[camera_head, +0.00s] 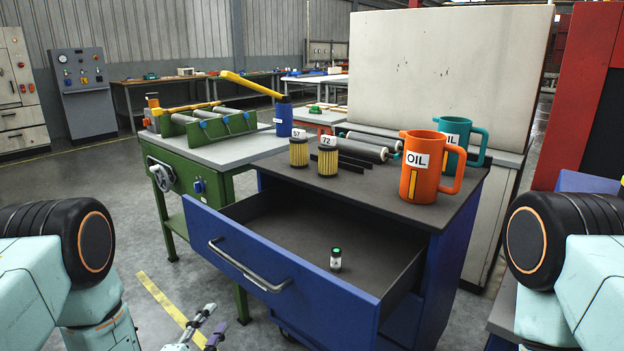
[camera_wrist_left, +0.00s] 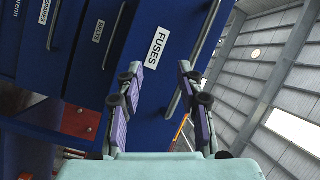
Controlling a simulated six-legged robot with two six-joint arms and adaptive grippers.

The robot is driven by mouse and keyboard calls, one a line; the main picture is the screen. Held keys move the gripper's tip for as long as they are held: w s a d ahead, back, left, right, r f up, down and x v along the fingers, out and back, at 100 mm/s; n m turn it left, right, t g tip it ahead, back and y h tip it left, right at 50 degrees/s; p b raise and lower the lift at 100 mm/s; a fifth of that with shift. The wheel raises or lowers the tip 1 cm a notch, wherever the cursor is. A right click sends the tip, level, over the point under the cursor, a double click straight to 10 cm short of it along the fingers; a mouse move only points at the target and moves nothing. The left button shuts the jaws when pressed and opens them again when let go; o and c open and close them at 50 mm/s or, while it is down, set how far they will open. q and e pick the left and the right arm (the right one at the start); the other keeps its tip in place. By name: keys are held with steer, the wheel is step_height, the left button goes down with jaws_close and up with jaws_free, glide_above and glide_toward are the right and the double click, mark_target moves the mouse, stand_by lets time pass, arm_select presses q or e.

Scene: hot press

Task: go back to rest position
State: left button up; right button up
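My left gripper (camera_head: 212,322) is low at the bottom of the head view, in front of and below the pulled-out blue drawer (camera_head: 290,270). In the left wrist view, the fingers of my left gripper (camera_wrist_left: 159,72) are spread apart with nothing held between them. A blue front labelled FUSES (camera_wrist_left: 157,47) shows beyond them, with a metal handle beside the right finger. The drawer handle (camera_head: 248,272) is clear of the gripper in the head view. My right arm shows at the right edge of the head view, but its gripper is out of sight.
The open drawer juts toward me and holds a small green-capped bottle (camera_head: 336,259). On the cabinet top (camera_head: 360,192) stand orange (camera_head: 420,168) and teal oil jugs (camera_head: 470,135), two yellow filters and several rollers. A green workbench (camera_head: 200,160) stands left. Floor at left is clear.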

arm_select(q)
steer(key=s+f+n+g+y, duration=0.3)
steer(key=s+f+n+g, duration=0.6)
steer(key=s+f, duration=0.4)
steer(key=s+f+n+g+y, duration=0.1)
steer(key=s+n+g, duration=0.6)
steer(key=s, duration=1.6)
steer(key=shift+s+a+g, duration=0.15)
steer(key=shift+a+g, duration=0.05)
steer(key=shift+g, duration=0.4)
